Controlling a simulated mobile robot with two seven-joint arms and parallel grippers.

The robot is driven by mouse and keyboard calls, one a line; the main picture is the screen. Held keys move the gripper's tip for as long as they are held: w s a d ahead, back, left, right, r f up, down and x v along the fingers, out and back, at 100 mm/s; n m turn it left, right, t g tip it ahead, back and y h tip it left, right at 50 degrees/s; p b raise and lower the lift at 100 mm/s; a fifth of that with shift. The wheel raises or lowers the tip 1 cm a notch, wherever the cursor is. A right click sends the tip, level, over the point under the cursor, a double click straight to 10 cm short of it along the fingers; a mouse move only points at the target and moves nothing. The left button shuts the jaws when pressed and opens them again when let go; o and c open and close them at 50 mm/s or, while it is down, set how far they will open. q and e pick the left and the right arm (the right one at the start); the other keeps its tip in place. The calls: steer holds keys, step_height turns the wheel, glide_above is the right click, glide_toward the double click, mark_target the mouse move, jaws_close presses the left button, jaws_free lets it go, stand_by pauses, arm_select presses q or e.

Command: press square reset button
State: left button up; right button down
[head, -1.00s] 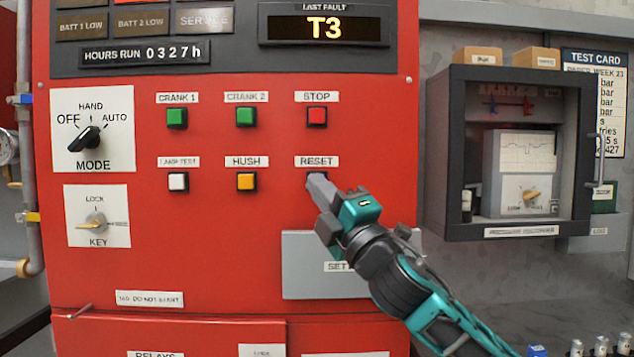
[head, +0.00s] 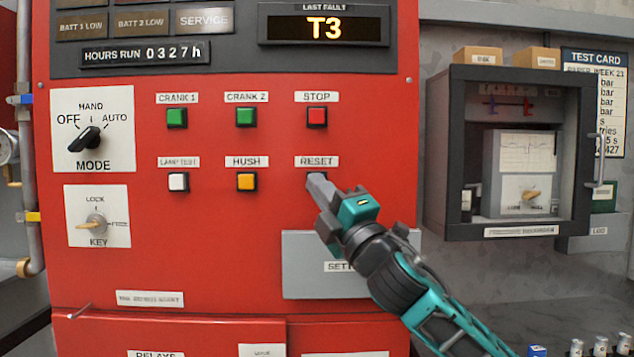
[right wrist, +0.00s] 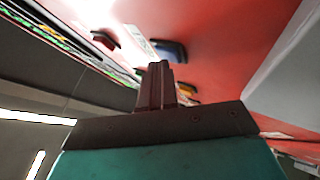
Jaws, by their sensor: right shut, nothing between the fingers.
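The reset button sits under the RESET label (head: 316,161) on the red panel, in the lower button row at the right. In the head view it is almost wholly hidden behind my fingertips. In the right wrist view it shows as a blue square button (right wrist: 170,49) in a dark frame, just beyond the fingertips. My right gripper (head: 316,181) is shut and empty, with its tips at the button. I cannot tell whether they touch it. The shut fingers also show in the right wrist view (right wrist: 159,70). My left gripper is not in view.
The red STOP button (head: 317,117) is right above, and the yellow HUSH button (head: 246,181) is to the left. A grey plate (head: 300,282) lies below on the panel.

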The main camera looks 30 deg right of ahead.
stand_by(0.3)
steer(key=shift+s+a, duration=0.45)
steer(key=shift+s, duration=0.35)
steer(key=s+a, duration=0.1)
steer(key=s, duration=0.2)
steer(key=s+a, duration=0.1)
steer(key=shift+s+a, duration=0.15)
steer(key=shift+a, duration=0.15)
stand_by(0.6)
